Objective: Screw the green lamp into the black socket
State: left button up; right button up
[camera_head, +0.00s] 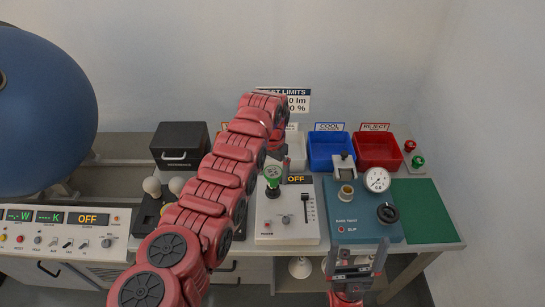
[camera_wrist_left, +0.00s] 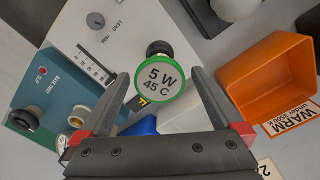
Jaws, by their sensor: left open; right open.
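The green lamp (camera_head: 272,174) stands upright at the black socket (camera_head: 272,192) on the white control box. In the left wrist view, its green-rimmed face (camera_wrist_left: 160,80) reads "5 W 45 C", with a black round part (camera_wrist_left: 159,48) just beyond it. My left gripper (camera_head: 277,150) is open above the lamp, partly hidden by its own arm. In the wrist view its two fingers lie either side of the lamp, with gaps visible. How deep the lamp sits in the socket cannot be told. My right gripper (camera_head: 355,262) is open and empty at the front edge.
The white box (camera_head: 305,232) has a slider and an "OFF" display. A teal tester (camera_head: 360,230) with gauge and knob stands to its right. Blue (camera_head: 330,152) and red (camera_head: 378,151) bins stand behind. An orange "WARM" bin (camera_wrist_left: 275,80) shows in the wrist view. A green mat (camera_head: 428,215) is clear.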

pick_arm(q)
jog(key=shift+f, duration=0.55)
